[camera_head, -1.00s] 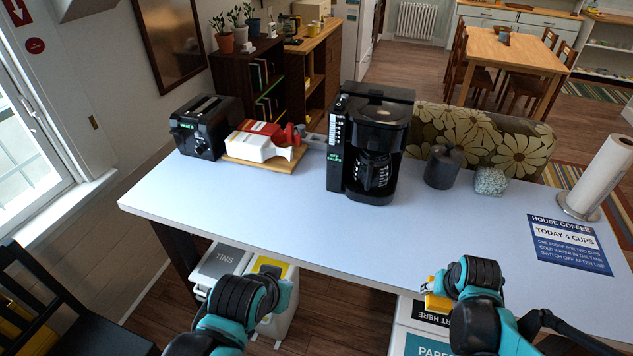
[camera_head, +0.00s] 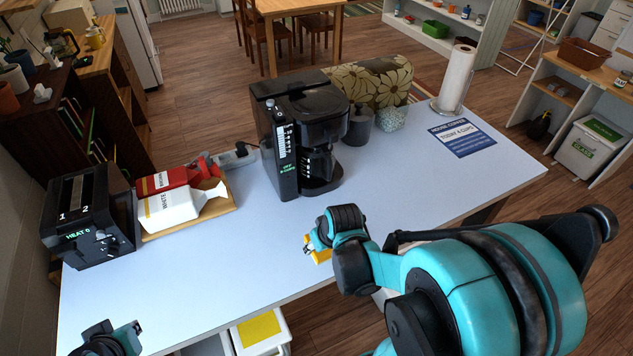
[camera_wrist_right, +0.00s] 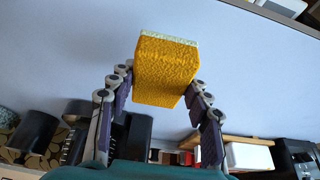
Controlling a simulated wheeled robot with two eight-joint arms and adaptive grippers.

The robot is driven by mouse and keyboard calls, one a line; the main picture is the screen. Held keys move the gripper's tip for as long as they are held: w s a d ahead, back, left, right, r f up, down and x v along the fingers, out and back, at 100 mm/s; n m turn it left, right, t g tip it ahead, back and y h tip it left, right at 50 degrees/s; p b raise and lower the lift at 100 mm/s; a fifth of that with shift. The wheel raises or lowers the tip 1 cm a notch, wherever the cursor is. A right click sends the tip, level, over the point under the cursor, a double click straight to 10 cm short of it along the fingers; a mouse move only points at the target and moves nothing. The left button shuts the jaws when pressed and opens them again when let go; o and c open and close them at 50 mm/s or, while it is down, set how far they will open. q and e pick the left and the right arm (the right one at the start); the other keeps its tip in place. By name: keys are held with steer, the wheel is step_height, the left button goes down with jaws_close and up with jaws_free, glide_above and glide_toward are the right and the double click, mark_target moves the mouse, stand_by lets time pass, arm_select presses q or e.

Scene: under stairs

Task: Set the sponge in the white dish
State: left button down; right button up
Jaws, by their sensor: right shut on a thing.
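The sponge (camera_head: 318,254) is yellow with a pale layer on one face. My right gripper (camera_wrist_right: 160,85) is shut on it, with a finger on either side in the right wrist view. In the head view the sponge is partly hidden by my right wrist, near the front edge of the pale table (camera_head: 235,250). My left gripper (camera_head: 106,342) is at the bottom left, partly cut off; its fingers do not show clearly. I cannot make out a white dish in either view.
A black toaster (camera_head: 85,215), a board with red and white cartons (camera_head: 170,208), and a black coffee maker (camera_head: 300,135) stand along the table. A dark canister (camera_head: 358,127), a speckled pot (camera_head: 391,118), a blue sign (camera_head: 462,137) and a paper roll (camera_head: 457,75) are further right. The table's front middle is clear.

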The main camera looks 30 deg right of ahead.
steer(key=shift+s+d+r, duration=0.2)
steer(key=shift+s, duration=0.15)
steer(key=b, duration=0.2)
glide_toward(297, 211)
steer(key=shift+s+x, duration=0.2)
steer(key=shift+x, duration=0.95)
steer(key=shift+w+d, duration=0.15)
steer(key=shift+w, duration=0.75)
step_height(297, 211, down, 4)
steer(key=shift+w+r+b, duration=0.15)
steer(key=shift+r+b, duration=0.05)
steer(key=shift+b, duration=0.75)
steer(key=shift+f, duration=0.1)
steer(key=o, duration=1.1)
